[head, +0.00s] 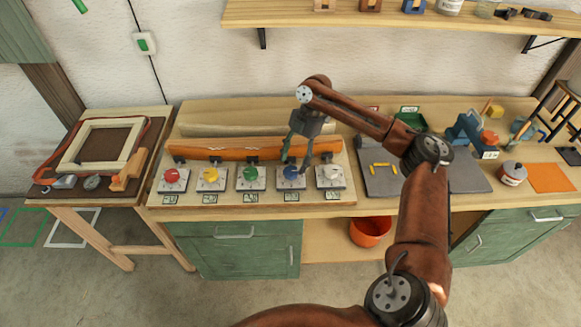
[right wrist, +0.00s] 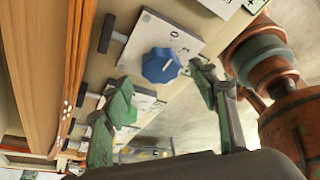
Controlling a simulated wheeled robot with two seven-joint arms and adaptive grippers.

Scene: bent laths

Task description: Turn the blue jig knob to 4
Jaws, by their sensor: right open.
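The blue jig knob (head: 290,173) sits on its white dial plate in the row of knobs on the bench. In the right wrist view the blue knob (right wrist: 161,65) is ahead of the fingers, on a plate with a 0 visible; the rest of its scale is hard to read. My right gripper (head: 297,163) is above the blue knob in the head view, pointing down. It also shows in the right wrist view (right wrist: 160,110), with its green-padded fingers wide apart and nothing between them. My left gripper is not in view.
Red (head: 171,175), yellow (head: 210,174), green (head: 250,173) and white (head: 331,172) knobs share the row. An orange-brown lath (head: 225,149) lies behind them. A grey mat (head: 385,181) with yellow pieces is to the right. A shelf (head: 380,18) hangs above.

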